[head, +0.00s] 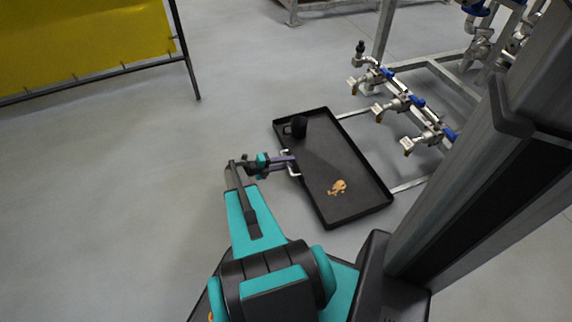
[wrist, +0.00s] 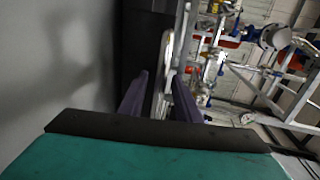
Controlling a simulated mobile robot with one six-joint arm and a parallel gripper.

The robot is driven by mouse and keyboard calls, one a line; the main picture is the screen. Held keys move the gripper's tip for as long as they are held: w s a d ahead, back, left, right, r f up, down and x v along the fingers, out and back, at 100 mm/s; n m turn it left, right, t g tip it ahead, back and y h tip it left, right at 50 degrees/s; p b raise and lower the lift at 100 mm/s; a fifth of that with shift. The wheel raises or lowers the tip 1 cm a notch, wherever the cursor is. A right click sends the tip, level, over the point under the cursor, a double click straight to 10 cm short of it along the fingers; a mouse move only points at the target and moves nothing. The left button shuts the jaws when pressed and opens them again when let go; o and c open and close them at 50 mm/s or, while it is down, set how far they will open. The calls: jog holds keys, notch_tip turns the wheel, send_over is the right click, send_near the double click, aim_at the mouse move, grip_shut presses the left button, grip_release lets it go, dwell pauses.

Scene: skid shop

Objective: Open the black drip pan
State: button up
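The black drip pan (head: 318,160) is a shallow rectangular tray on the floor, left of the pipe skid, in the head view. It holds a black mug-like object (head: 298,127) at its far end and a small tan heap (head: 338,187) nearer me. A pale handle (head: 294,170) is on its left long side. My gripper (head: 290,160), with purple fingers, is at this handle. In the wrist view, the fingers stand apart with the pale handle (wrist: 165,60) between them. Part of the handle is hidden by the gripper in the head view.
The metal skid frame (head: 440,70) with blue-handled valves (head: 415,101) stands right of the pan. My column fills the right side. A yellow panel (head: 85,45) on a dark frame stands at the upper left. The floor left of the pan is clear.

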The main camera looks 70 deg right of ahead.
jog(key=shift+w+a, duration=0.2)
jog(key=p+v, duration=0.4)
jog(key=v, duration=0.9)
jog(key=shift+w, duration=0.1)
jog(key=shift+w+a+r, duration=0.1)
